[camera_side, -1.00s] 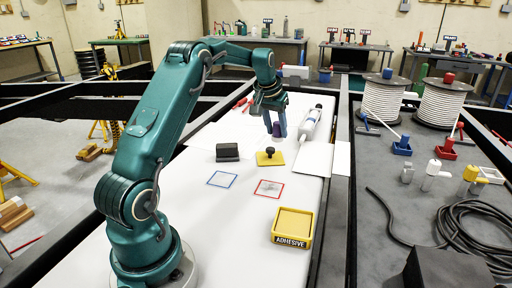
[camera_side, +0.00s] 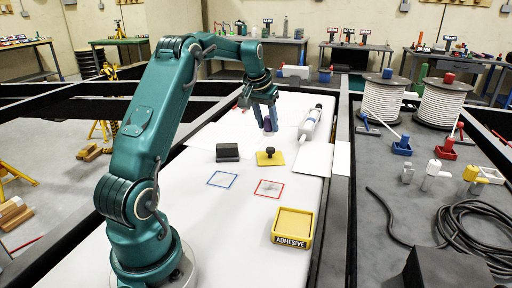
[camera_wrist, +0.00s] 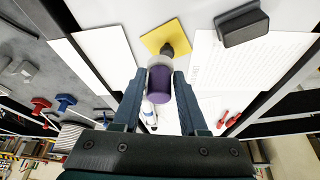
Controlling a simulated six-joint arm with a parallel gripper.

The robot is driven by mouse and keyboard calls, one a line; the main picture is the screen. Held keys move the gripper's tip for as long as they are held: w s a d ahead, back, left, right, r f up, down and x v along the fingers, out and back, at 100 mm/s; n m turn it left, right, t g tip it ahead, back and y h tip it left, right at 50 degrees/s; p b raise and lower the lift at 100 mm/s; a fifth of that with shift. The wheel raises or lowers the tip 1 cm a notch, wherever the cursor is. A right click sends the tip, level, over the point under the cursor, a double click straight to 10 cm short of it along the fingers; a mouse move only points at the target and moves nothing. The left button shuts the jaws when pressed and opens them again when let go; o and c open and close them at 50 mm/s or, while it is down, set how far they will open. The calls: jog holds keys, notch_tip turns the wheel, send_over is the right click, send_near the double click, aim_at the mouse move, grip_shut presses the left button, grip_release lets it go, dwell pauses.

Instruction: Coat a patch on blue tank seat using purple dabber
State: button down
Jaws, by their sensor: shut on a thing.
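My gripper (camera_side: 267,129) is shut on the purple dabber (camera_wrist: 160,84), held between its two fingers. The dabber has a purple body with a pale end, and it also shows between the fingers in the side view (camera_side: 267,124). My gripper is above the white table, beyond the yellow plate. The blue tank seat (camera_side: 222,179) is a blue square outline on the table, nearer the camera and left of my gripper. No coating shows inside it. The yellow adhesive tray (camera_side: 294,223) stands at the front right, labelled ADHESIVE.
A red square outline (camera_side: 269,188) with a grey smudge lies right of the blue one. A yellow plate with a black knob (camera_side: 270,157) and a dark block (camera_side: 227,152) sit behind them. A white tube (camera_side: 311,124) lies right of my gripper. Dark chassis rails flank the table.

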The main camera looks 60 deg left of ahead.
dwell(0.3)
jog(key=shift+s+m, duration=0.1)
jog(key=shift+m, duration=0.4)
jog(key=shift+s+d+f+m+h, duration=0.15)
jog(key=shift+d+m+h, duration=0.15)
jog(key=shift+m, duration=0.25)
jog(key=shift+s+d+f+m+h, duration=0.15)
jog(key=shift+m+h, duration=0.15)
jog(key=shift+m, duration=0.25)
jog(key=s+d+m+g+h, duration=0.3)
jog(key=d+m, duration=0.9)
jog(key=s+d+m+g+h, duration=0.2)
jog(key=s+d+m+h, duration=0.1)
jog(key=d+m, duration=0.85)
jog(key=shift+m, duration=0.25)
jog(key=shift+a+f, duration=0.15)
jog(key=shift+f, duration=3.2)
jog(key=shift+f, duration=0.6)
